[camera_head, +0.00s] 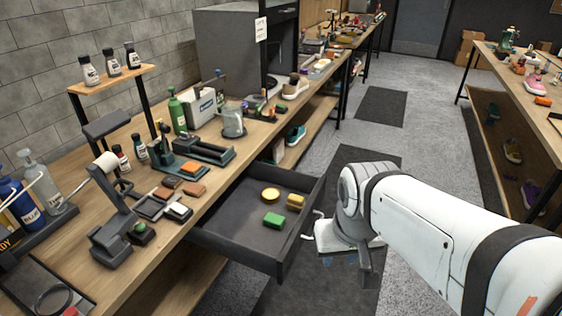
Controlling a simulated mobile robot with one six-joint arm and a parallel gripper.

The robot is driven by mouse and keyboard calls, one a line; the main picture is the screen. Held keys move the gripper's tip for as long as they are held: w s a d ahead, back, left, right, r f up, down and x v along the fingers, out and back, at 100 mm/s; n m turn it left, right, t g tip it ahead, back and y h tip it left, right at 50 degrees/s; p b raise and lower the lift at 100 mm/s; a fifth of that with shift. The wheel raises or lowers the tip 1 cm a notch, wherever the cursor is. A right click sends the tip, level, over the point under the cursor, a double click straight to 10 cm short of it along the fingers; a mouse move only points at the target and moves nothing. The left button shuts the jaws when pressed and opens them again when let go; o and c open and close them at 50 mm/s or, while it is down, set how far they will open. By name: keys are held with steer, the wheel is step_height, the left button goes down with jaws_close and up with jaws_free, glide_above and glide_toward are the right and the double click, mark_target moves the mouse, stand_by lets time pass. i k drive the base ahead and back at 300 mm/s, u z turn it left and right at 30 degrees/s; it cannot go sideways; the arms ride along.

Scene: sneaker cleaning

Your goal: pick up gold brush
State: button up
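A pulled-out dark drawer (236,222) under the left workbench holds a round yellow item (270,195), a yellow block (295,201) and a green block (273,220). The yellow pieces are gold-like in colour, but I cannot tell if either is the gold brush. On the bench, an orange-topped block (189,167) and brown blocks (193,189) lie near the front edge. My white arm reaches in from the right. Its end, with my gripper (365,263), hangs right of the drawer, apart from these items. The fingers are too unclear to read.
The bench (225,166) is crowded with a green bottle (177,112), a white box (202,109), stands and a small bottle shelf (112,78). A second bench (540,108) stands at right. The grey aisle floor (335,133) between them is mostly clear.

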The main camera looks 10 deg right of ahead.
mark_target(295, 203)
steer(key=z, duration=0.35)
steer(key=k, duration=0.35)
steer(key=z, duration=0.7)
steer(key=k, duration=1)
steer(key=z, duration=0.85)
steer(key=i, duration=0.95)
steer(key=u, duration=0.4)
steer(key=i, duration=1.6)
steer(key=u, duration=1.25)
steer(key=i, duration=1.1)
steer(key=u, duration=1)
steer(key=i, duration=0.25)
steer(key=u, duration=0.1)
steer(key=k, duration=0.7)
steer(key=u, duration=0.3)
steer(key=i, duration=0.2)
steer(key=z, duration=0.15)
